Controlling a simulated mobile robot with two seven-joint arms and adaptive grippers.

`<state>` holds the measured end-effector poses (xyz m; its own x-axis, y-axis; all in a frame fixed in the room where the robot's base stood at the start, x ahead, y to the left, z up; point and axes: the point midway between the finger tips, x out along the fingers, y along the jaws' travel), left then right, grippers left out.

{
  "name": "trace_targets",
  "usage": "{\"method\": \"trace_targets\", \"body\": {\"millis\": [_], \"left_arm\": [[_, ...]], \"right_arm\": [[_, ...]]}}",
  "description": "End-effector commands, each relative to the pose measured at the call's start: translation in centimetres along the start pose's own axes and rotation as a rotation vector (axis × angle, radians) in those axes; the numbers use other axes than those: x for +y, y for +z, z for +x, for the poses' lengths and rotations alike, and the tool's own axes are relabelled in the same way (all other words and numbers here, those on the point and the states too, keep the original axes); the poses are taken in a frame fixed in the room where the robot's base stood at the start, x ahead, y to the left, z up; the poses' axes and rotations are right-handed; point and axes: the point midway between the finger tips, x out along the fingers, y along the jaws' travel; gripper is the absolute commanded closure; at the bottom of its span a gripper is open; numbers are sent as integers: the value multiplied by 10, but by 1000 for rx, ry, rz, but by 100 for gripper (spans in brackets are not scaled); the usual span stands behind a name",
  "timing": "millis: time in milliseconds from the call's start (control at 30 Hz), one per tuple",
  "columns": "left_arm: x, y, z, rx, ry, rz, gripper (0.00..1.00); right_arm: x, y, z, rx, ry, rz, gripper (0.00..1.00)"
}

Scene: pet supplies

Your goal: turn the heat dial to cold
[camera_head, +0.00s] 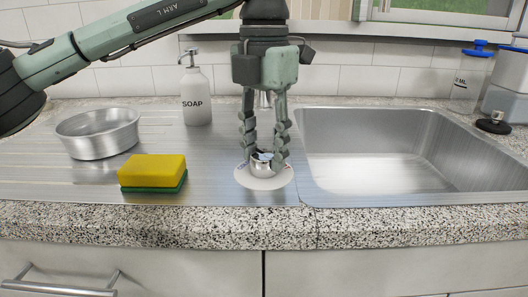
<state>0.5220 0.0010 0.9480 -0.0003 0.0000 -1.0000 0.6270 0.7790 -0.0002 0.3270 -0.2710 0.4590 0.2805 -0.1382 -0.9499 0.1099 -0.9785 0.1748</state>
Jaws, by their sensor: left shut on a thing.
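The heat dial (263,168) is a small shiny metal knob on a round white plate (264,183) at the front of the steel counter, left of the sink. Coloured marks show at the plate's edge, but they are too small to read. My left gripper (264,160) points straight down from above, with its two fingers around the knob, shut on it. The fingers hide the sides of the knob, and its pointing direction cannot be told. My right gripper is not in view.
A yellow and green sponge (152,171) lies left of the dial, with a metal bowl (98,133) behind it. A white soap bottle (196,94) stands behind. The empty sink (385,150) is at right. A black stopper (494,123) and containers stand far right.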

Motion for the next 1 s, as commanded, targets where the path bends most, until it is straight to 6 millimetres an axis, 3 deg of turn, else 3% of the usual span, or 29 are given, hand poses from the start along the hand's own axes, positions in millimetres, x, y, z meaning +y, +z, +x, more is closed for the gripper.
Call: {"method": "trace_targets", "body": {"millis": [500,1000], "left_arm": [[0,0,0,-2,0,-357,91],[0,0,-1,-2,0,-434,91]], "right_arm": [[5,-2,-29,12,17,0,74],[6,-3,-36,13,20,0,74]]}}
